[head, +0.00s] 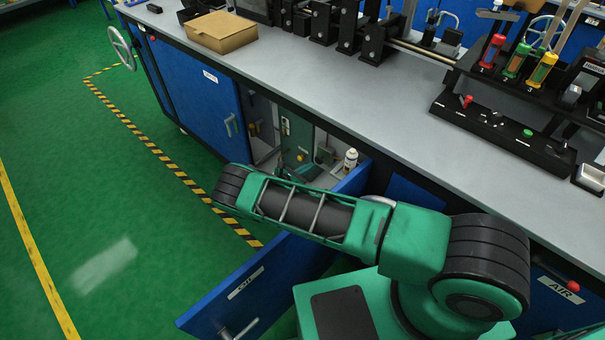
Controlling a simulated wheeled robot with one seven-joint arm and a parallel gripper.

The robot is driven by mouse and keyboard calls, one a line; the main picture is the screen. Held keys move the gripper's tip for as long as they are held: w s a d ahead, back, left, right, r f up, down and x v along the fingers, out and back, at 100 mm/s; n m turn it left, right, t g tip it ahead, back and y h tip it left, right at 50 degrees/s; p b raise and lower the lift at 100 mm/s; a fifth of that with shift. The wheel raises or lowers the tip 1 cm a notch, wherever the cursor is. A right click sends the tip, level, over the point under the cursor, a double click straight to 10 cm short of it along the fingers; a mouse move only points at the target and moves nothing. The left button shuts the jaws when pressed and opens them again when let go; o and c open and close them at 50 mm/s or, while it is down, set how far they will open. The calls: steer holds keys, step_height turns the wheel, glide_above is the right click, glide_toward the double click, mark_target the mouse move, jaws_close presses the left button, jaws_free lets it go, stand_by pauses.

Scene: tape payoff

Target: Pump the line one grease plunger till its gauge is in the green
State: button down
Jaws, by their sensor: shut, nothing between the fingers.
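The low cabinet (268,128) under the bench stands open, its blue door (262,272) swung out toward me. Inside are a green panel (287,127) with small fittings, a small yellowish part (325,153) and a white bottle (351,158). I cannot tell which fitting is the line one grease plunger or its gauge; they are too small or hidden. My arm crosses in front of the opening and covers its lower part.
The grey bench top (330,85) carries a cardboard box (220,31), black fixtures (375,42) and a black rack with red, green and yellow cylinders (515,60). A blue AIR door (558,290) is at right. The green floor at left is clear, with striped tape (148,143).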

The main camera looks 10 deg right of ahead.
steer(key=shift+w+d, duration=0.65)
steer(key=shift+d, duration=0.25)
steer(key=shift+w+d, duration=0.65)
steer(key=shift+d, duration=0.3)
steer(key=shift+w+d+r, duration=0.1)
steer(key=shift+w+d, duration=0.05)
steer(key=shift+d, duration=0.05)
steer(key=shift+s+a, duration=0.15)
steer(key=shift+s, duration=0.1)
glide_toward(318, 160)
steer(key=shift+s+a, duration=0.5)
steer(key=shift+a, duration=0.25)
steer(key=shift+s+a, duration=0.45)
steer(key=shift+a, duration=0.3)
steer(key=shift+s+a, duration=0.5)
steer(key=shift+a, duration=0.25)
